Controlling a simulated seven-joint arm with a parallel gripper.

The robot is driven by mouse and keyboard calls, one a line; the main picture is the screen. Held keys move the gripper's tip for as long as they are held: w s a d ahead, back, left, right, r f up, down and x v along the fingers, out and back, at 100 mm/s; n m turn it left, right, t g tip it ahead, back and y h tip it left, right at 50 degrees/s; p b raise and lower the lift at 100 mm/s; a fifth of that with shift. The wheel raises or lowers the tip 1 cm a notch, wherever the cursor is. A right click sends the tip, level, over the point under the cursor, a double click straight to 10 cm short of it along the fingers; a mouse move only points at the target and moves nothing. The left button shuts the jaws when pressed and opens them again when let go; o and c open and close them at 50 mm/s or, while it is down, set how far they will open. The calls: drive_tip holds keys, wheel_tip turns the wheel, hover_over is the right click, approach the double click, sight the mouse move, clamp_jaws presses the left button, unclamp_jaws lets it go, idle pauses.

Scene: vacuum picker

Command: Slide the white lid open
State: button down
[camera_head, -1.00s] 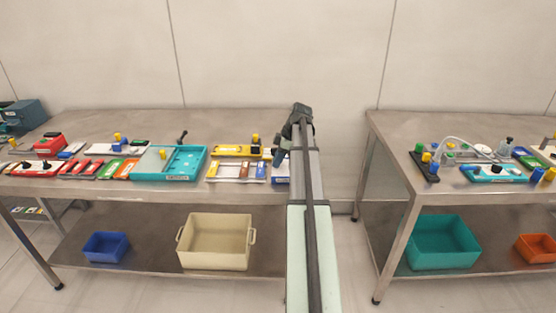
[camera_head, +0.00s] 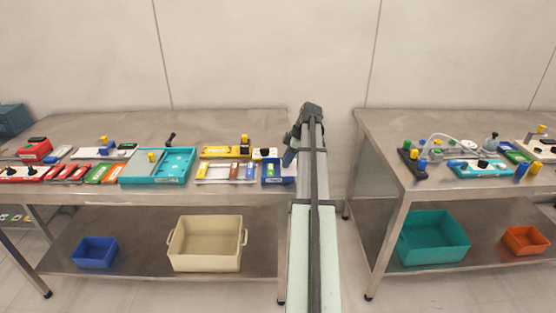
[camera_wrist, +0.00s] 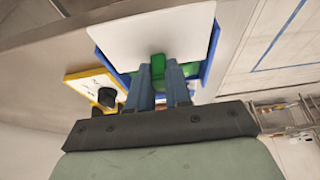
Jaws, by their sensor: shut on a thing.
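The white lid (camera_wrist: 150,35) is a flat, pale plate over a blue box (camera_wrist: 212,48) in the wrist view. A green piece (camera_wrist: 158,66) stands at the lid's near edge, between my gripper's blue fingers (camera_wrist: 161,78). My gripper is shut on this green piece, which looks like the lid's handle. In the head view the blue box (camera_head: 278,181) sits at the right end of the left table, with something green inside or on it. My gripper (camera_head: 288,160) is at its right side, and the lid cannot be made out clearly there.
A yellow tray with a black knob (camera_wrist: 106,97) stands close beside the box. A tray of coloured bars (camera_head: 227,180) and a teal tray (camera_head: 158,181) lie further left. A second table (camera_head: 400,185) stands to the right, across a gap.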

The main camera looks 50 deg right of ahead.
drive_tip(key=shift+s+d, duration=0.15)
drive_tip(key=c, duration=1.4)
unclamp_jaws()
drive_tip(key=o, duration=0.4)
drive_tip(key=shift+c, duration=0.2)
drive_tip(key=v, duration=1.3)
drive_tip(key=shift+r, duration=0.4)
drive_tip(key=shift+s+d, duration=0.1)
